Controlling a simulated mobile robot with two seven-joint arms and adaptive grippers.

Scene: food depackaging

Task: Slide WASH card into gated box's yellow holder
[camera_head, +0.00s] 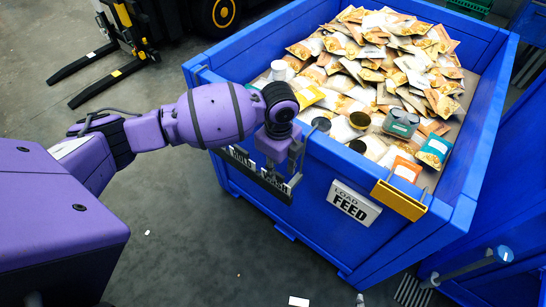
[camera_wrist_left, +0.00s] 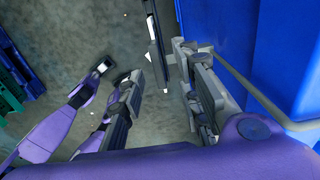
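A yellow holder (camera_head: 399,199) hangs on the front wall of the blue box (camera_head: 318,180), near its right corner. It looks empty. A white card (camera_head: 354,203) reading LOAD FEED is on the wall left of it. A dark rack (camera_head: 250,172) with pale lettering, partly hidden, is further left; I cannot read WASH on it. My left gripper (camera_head: 291,168) points down beside this rack. In the left wrist view its fingers (camera_wrist_left: 165,95) are apart, with a thin dark upright strip (camera_wrist_left: 158,42) between and beyond them; I cannot tell whether it is a card. My right gripper is not in view.
The box is filled with many food packets (camera_head: 385,60), plus tubs and a white cup near the left rim. A second blue container (camera_head: 490,200) stands at right, near a grey post (camera_head: 470,270). A forklift (camera_head: 140,35) is at upper left. Small scraps lie on open floor.

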